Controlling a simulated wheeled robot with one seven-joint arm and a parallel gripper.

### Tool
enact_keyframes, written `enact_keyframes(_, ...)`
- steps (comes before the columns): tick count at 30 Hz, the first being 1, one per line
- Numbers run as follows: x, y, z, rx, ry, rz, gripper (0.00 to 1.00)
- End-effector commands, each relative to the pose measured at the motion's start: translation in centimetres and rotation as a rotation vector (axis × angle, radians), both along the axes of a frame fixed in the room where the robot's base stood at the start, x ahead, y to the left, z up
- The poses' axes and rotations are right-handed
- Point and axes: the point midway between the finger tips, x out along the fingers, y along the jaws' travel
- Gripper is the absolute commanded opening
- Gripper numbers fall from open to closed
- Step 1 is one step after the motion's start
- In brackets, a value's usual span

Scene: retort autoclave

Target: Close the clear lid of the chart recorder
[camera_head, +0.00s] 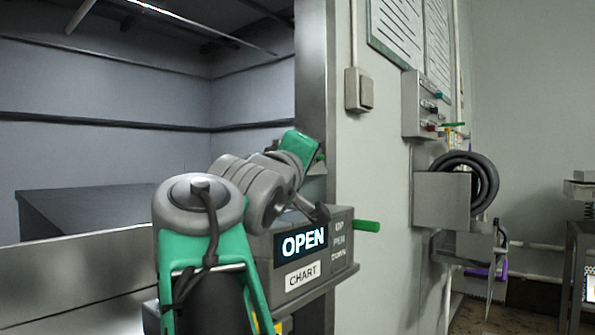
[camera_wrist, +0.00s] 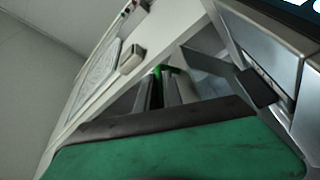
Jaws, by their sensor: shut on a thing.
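The chart recorder (camera_head: 318,262) is a grey box on the wall with a lit "OPEN" display and a "CHART" label. A green bar (camera_head: 365,225) sticks out at its right side. In the wrist view, the recorder's corner (camera_wrist: 285,45) fills the upper right. A thin grey panel beside it, seemingly the clear lid (camera_wrist: 208,66), stands out towards my fingers. My gripper (camera_wrist: 163,88) is shut by that panel's edge, seemingly on it, with a bit of green between the fingertips. In the head view my arm's wrist hides the fingers and most of the lid.
The open autoclave chamber (camera_head: 130,160) lies at the left. A wall switch (camera_head: 358,90), a control box (camera_head: 424,104) and a hose coil on a bracket (camera_head: 442,200) are to the right. A dark tab (camera_wrist: 257,87) juts out near the recorder.

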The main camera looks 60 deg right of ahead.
Motion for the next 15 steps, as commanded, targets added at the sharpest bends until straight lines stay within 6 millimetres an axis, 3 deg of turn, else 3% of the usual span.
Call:
enact_keyframes(1,-0.1,0.0,-1.5,-0.001,-0.023,0.003,0.00)
enact_keyframes(3,-0.5,0.0,-2.1,-0.003,-0.038,0.001,0.00)
enact_keyframes(15,-1.3,0.1,-3.4,-0.001,-0.033,0.003,0.00)
